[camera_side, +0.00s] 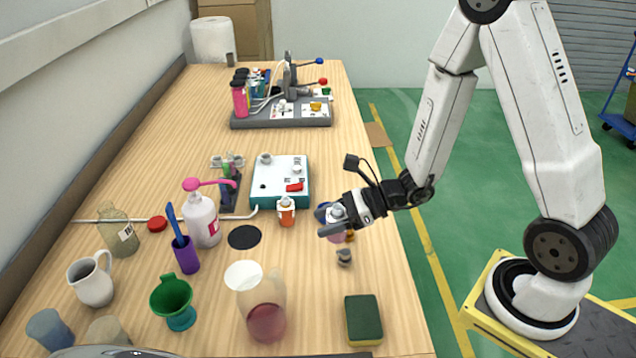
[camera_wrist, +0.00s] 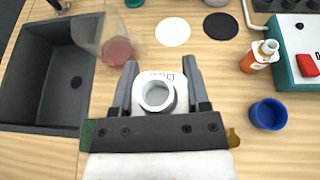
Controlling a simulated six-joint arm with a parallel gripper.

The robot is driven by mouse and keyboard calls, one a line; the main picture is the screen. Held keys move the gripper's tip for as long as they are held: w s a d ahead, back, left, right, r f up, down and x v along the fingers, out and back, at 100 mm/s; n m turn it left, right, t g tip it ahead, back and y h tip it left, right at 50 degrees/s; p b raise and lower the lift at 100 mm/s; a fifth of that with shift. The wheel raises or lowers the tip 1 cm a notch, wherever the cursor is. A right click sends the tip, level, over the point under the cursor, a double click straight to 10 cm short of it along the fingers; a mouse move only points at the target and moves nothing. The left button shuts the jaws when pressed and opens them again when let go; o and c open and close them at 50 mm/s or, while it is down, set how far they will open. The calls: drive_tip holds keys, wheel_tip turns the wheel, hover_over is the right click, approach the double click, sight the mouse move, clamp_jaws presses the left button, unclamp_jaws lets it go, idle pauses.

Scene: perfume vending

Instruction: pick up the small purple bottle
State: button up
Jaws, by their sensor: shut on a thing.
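My gripper (camera_side: 332,220) is over the right side of the wooden table in the side view. In the wrist view my gripper (camera_wrist: 160,80) has its two fingers on either side of a small bottle (camera_wrist: 157,92), shut on it. From above I see its white top with a round opening. In the side view a purple-pink part of the small bottle (camera_side: 336,238) shows just below the fingers; the rest is hidden by the gripper. I cannot tell whether its base touches the table.
An orange bottle (camera_side: 286,212) stands left of my gripper, near a teal-sided box (camera_side: 280,182). A blue cup (camera_wrist: 268,114) is close by. A small grey piece (camera_side: 344,257), a sponge (camera_side: 363,320) and a beaker with red liquid (camera_side: 265,318) are nearer the camera.

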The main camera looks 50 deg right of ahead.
drive_tip(key=shift+s+d+r, duration=0.1)
drive_tip(key=shift+s+r, duration=0.2)
drive_tip(key=shift+s, duration=0.25)
drive_tip(key=shift+s+d+r, duration=0.1)
drive_tip(key=shift+s+r, duration=0.15)
drive_tip(key=shift+s, duration=0.3)
